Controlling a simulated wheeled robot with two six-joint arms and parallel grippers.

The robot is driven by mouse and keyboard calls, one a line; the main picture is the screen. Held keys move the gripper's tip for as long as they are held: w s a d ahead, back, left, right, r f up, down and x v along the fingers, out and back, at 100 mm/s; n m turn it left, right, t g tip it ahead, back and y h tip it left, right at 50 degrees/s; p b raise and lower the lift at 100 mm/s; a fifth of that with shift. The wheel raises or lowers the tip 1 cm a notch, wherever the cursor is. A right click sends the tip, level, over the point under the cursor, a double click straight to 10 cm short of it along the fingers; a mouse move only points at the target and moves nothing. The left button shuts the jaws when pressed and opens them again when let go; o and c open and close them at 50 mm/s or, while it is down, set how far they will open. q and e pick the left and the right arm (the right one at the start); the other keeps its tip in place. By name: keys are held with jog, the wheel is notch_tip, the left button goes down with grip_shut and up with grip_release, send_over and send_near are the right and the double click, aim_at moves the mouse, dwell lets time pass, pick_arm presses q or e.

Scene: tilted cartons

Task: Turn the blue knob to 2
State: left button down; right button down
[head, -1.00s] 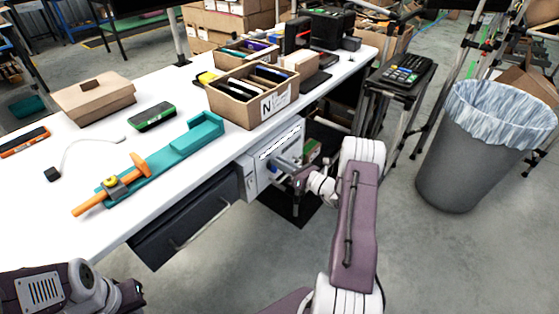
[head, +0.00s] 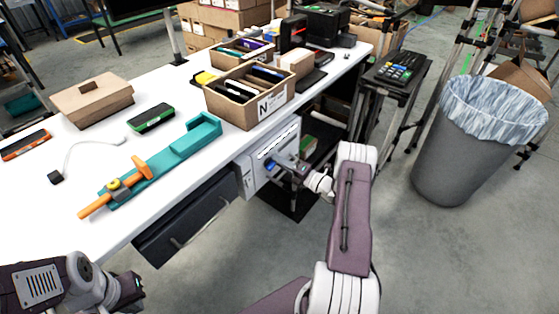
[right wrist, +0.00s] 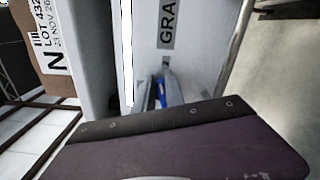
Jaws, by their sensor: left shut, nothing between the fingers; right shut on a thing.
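The blue knob (right wrist: 162,93) is on the front of a light grey panel (right wrist: 195,70) in the right wrist view. In the head view a small blue patch of the knob (head: 270,167) shows on the grey unit (head: 262,150) under the desk edge. My right gripper (right wrist: 160,88) is shut on the knob, with a finger on each side. It reaches the panel from the right in the head view (head: 277,164). The fingers hide most of the knob, and I cannot read its setting or any numbers. My left gripper (head: 137,285) is shut and empty at lower left.
The white desk (head: 75,215) holds cartons, including one with an N label (head: 240,112), and a teal tool holder (head: 165,165). A dark drawer (head: 190,222) is left of the unit. A grey bin (head: 455,155) stands at right. The floor between is clear.

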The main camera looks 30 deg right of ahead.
jog(key=shift+f+m, duration=0.15)
jog(key=shift+m, duration=0.65)
jog(key=shift+f+m, duration=0.15)
jog(key=shift+m, duration=0.65)
jog(key=shift+f+m, duration=0.1)
jog(key=shift+m, duration=0.2)
jog(key=c, duration=1.4)
grip_release()
jog(key=p+v, duration=0.1)
jog(key=v, duration=0.8)
jog(key=shift+p, duration=0.3)
